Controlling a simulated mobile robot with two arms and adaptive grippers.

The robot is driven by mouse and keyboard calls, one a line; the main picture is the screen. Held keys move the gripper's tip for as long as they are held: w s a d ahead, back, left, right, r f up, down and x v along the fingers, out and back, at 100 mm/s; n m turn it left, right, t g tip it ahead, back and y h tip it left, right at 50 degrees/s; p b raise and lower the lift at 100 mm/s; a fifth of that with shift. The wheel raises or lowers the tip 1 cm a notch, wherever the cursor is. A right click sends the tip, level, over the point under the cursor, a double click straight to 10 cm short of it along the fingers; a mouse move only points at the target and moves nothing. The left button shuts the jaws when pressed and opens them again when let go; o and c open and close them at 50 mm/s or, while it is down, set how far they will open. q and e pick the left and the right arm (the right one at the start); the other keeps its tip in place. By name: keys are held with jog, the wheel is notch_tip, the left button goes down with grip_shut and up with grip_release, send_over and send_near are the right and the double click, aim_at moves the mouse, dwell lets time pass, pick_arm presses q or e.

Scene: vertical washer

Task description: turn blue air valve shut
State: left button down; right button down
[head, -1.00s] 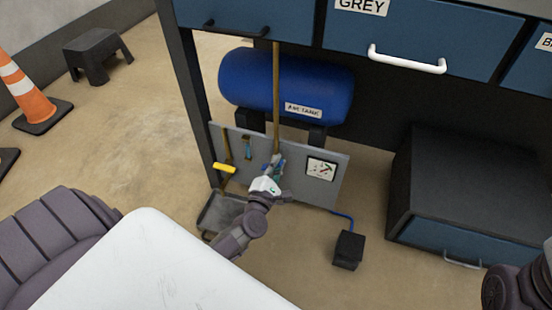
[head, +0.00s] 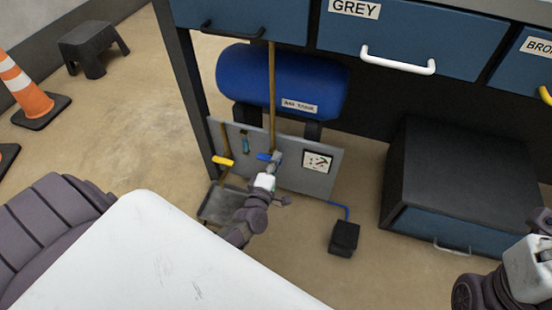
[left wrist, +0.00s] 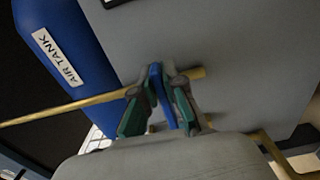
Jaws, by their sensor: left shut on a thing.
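The blue valve handle (head: 263,156) is on the brass vertical pipe (head: 271,100) at the front of the grey panel. It points left, across the pipe. In the left wrist view the blue handle (left wrist: 157,84) stands between the green-padded fingers of my left gripper (left wrist: 160,100), which is shut on it. In the head view my left gripper (head: 275,158) is at the handle's right part and hides some of it. At the right edge, part of my right gripper (head: 543,222) shows, cut off by the frame.
A blue air tank (head: 280,80) lies behind the grey panel (head: 322,182). A yellow-handled valve (head: 224,161) is to the left on the panel, and a gauge (head: 318,160) to the right. A black box (head: 344,238) stands on the floor. Blue drawers hang above.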

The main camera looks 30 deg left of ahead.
pick_arm(q)
jog(key=shift+s+a+f, duration=0.15)
jog(key=shift+a+f, duration=0.05)
jog(key=shift+a, duration=0.05)
jog(key=c, duration=1.2)
grip_release()
jog(key=shift+c, duration=0.2)
jog(key=shift+r, duration=0.1)
jog(key=shift+s+d, duration=0.1)
jog(key=v, duration=1.1)
jog(key=shift+s, duration=0.4)
jog(key=shift+d, duration=0.15)
